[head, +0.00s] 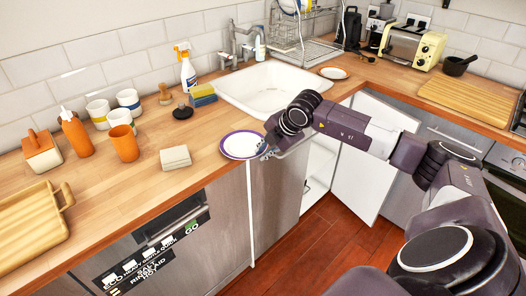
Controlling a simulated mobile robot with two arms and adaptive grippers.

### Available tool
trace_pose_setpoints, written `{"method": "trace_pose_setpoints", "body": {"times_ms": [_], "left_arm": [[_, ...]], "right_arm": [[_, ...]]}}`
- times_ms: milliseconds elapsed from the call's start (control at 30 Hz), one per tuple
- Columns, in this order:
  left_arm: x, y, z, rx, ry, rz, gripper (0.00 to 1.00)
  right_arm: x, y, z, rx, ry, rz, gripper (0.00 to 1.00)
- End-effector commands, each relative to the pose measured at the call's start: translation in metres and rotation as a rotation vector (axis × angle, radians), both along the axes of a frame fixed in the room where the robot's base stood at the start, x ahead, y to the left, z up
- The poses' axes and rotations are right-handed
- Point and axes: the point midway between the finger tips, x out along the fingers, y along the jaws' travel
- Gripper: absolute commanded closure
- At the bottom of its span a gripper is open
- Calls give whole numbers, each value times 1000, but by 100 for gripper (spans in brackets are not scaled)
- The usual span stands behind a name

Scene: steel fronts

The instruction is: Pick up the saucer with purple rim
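The white saucer with purple rim (239,144) lies on the wooden worktop near its front edge, just in front of the sink. My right gripper (265,151) is at the saucer's right edge, at the worktop's front edge. Its fingertips are small and partly hidden by the wrist. They look close to or touching the rim, but I cannot tell whether they are closed on it. My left gripper is not in view.
A white sink (262,88) is behind the saucer. A sponge-like block (175,157), orange cup (124,143) and dark stopper (182,112) stand to the left. Another plate with an orange rim (334,73) lies right of the sink. A cabinet door (366,165) stands open below.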

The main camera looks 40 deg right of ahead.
Motion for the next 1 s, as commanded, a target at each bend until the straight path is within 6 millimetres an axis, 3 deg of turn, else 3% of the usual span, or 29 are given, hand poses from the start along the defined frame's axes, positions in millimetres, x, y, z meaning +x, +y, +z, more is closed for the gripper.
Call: {"method": "trace_pose_setpoints", "body": {"times_ms": [100,467,1000], "left_arm": [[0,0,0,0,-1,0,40],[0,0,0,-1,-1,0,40],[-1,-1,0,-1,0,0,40]], "right_arm": [[0,0,1,0,-2,0,74],[-2,0,7,0,-5,0,74],[-56,-7,89,-2,-4,-2,74]]}}
